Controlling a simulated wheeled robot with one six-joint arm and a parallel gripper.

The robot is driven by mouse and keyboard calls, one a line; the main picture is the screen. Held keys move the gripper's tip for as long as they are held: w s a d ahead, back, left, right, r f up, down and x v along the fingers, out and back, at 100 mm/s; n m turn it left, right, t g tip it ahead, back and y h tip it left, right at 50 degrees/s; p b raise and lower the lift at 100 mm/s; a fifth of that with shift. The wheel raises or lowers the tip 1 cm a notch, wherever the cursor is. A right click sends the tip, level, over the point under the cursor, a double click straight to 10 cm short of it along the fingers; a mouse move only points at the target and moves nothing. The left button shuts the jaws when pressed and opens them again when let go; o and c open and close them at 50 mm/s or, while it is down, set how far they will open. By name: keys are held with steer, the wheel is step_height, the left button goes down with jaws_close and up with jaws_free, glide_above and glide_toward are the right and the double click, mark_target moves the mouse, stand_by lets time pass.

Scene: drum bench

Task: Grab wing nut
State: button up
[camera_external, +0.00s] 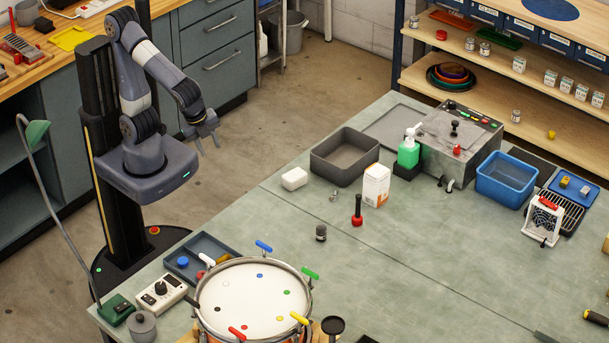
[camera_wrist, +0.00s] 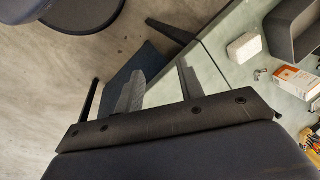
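A small silver metal piece that looks like the wing nut (camera_external: 334,195) lies on the grey-green bench top, between the white block and the red-based black tool. It also shows small near the right side of the wrist view (camera_wrist: 260,74). My gripper (camera_external: 208,146) is raised over the floor, left of the bench and well apart from the wing nut. In the wrist view its two fingers (camera_wrist: 159,72) are spread, with nothing between them. The wing nut's exact shape is too small to tell.
Near the wing nut are a white block (camera_external: 294,178), a grey bin (camera_external: 343,165), a white and orange box (camera_external: 376,186), a black tool with red base (camera_external: 357,213) and a dark small jar (camera_external: 321,233). A drum (camera_external: 254,300) stands at the front. Bench space left of the jar is clear.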

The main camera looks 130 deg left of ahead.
steer(key=w+a+m+g+y+b, duration=0.1)
steer(key=w+a+m+y, duration=0.15)
steer(key=w, duration=0.85)
steer(key=w+a+m+y+b, duration=0.2)
steer(key=w+a+m, duration=0.2)
steer(key=w, duration=0.8)
steer(key=w+a+f+m+g+y, duration=0.1)
steer(key=w+a+f+m+y, duration=0.2)
steer(key=w, duration=0.5)
steer(key=g+y+b, duration=0.2)
steer(key=y, duration=0.1)
glide_toward(332, 196)
steer(key=shift+d+r+m+h, duration=0.1)
steer(key=shift+r+m+h, duration=0.2)
steer(key=shift+r, duration=0.25)
steer(key=shift+w+f, duration=0.15)
steer(key=shift+f, duration=0.45)
steer(key=x, duration=1)
steer(key=shift+s+a+r, duration=0.2)
steer(key=shift+s+a, duration=0.05)
steer(key=shift+a, duration=0.25)
steer(key=shift+c, duration=0.6)
jaws_close()
